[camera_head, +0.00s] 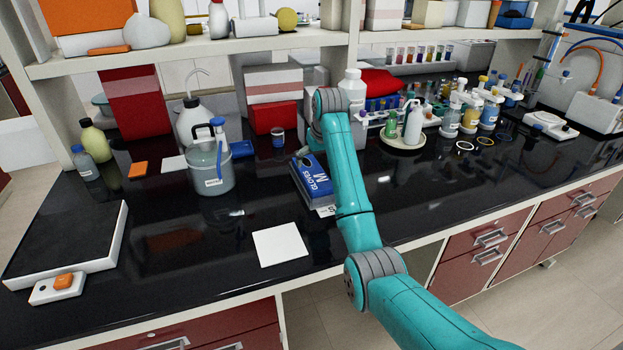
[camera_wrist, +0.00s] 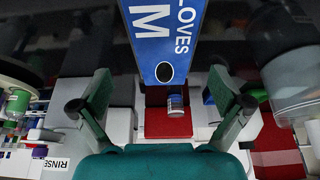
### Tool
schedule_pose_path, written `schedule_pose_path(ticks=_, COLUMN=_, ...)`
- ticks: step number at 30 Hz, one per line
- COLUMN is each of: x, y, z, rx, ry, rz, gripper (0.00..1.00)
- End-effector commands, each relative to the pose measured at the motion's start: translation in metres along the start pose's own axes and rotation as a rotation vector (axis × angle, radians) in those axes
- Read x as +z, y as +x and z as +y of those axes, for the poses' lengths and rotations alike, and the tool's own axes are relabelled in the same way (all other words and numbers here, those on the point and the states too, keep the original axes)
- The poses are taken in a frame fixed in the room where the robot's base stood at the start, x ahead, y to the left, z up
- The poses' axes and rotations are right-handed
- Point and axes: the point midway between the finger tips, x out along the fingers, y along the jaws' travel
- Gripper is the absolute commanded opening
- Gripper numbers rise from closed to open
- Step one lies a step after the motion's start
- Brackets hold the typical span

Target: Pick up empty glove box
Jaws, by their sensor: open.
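The glove box (camera_head: 311,178) is a blue and white carton marked "GLOVES M". It lies on the black bench just left of my teal arm, which covers part of its right side in the head view. Nothing is held, and I see no contact. The box's inside is not visible.
A white square pad (camera_head: 281,245) lies in front of the box. A grey jug (camera_head: 211,170) stands to its left, and a small labelled jar (camera_head: 278,138) behind it. A round tray (camera_head: 404,143) with bottles is to the right. The front bench around the pad is clear.

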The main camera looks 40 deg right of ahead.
Motion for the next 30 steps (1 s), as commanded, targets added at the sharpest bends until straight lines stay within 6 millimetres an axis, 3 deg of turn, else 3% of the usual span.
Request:
schedule_pose_path(ticks=15, x=0.002, y=0.052, z=-0.006, rx=0.000, ry=0.000, rz=-0.001, gripper=1.00)
schedule_pose_path(ticks=23, x=0.002, y=0.055, z=-0.006, rx=0.000, ry=0.000, rz=0.000, gripper=1.00)
schedule_pose_path(ticks=26, x=0.002, y=0.055, z=-0.006, rx=0.000, ry=0.000, rz=0.000, gripper=0.80)
schedule_pose_path(ticks=30, x=0.002, y=0.055, z=-0.006, rx=0.000, ry=0.000, rz=0.000, gripper=0.45)
